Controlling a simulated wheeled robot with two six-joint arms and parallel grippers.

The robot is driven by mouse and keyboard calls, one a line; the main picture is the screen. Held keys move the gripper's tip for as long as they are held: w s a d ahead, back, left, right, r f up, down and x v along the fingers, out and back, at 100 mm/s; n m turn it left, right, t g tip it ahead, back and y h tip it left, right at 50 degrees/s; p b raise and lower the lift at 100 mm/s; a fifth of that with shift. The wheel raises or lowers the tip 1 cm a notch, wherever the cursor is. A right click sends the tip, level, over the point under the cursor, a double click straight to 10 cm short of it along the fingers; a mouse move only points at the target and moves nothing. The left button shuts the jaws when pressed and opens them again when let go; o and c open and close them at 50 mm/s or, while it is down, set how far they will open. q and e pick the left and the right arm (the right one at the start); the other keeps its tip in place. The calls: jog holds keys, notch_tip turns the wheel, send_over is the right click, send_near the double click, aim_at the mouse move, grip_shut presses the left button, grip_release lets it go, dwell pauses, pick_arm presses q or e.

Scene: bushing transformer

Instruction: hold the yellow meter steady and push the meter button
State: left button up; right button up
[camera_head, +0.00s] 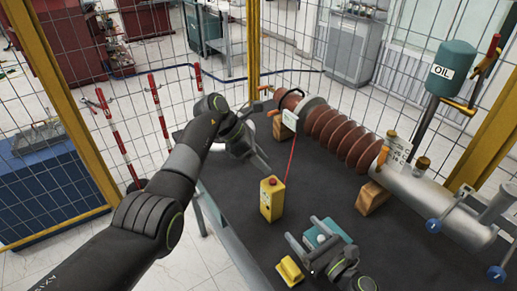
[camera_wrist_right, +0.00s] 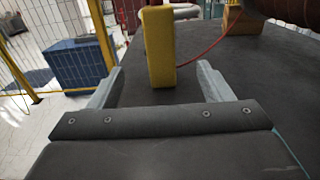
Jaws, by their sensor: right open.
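The yellow meter (camera_head: 271,200) stands upright on the dark table, with a red knob-like top and a red wire rising behind it. In the right wrist view the meter (camera_wrist_right: 159,48) stands ahead, between the lines of my two fingers, with a gap to each. My right gripper (camera_head: 303,232) is open and empty, low on the near side of the meter; its fingers also show in the wrist view (camera_wrist_right: 160,90). My left gripper (camera_head: 257,155) is behind and left of the meter, apart from it; its finger opening is unclear. The meter's button face is not clearly visible.
A brown ribbed bushing (camera_head: 345,138) on wooden blocks joins a grey cylinder (camera_head: 415,198) at the right. A mesh fence (camera_head: 110,130) surrounds the table.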

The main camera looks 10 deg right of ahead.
aim_at(269, 191)
jog(key=shift+w+a, duration=0.1)
jog(key=shift+w, duration=0.05)
pick_arm(q)
jog(key=r+y, duration=0.1)
jog(key=r+m+y, duration=0.2)
jog(key=shift+a+r+t+y, duration=0.3)
jog(key=shift+a+r+t, duration=0.1)
pick_arm(e)
jog(key=x, duration=1.7)
jog(key=shift+c, duration=0.2)
jog(key=c, duration=1.2)
pick_arm(q)
grip_shut()
pick_arm(e)
jog(key=shift+c, duration=0.2)
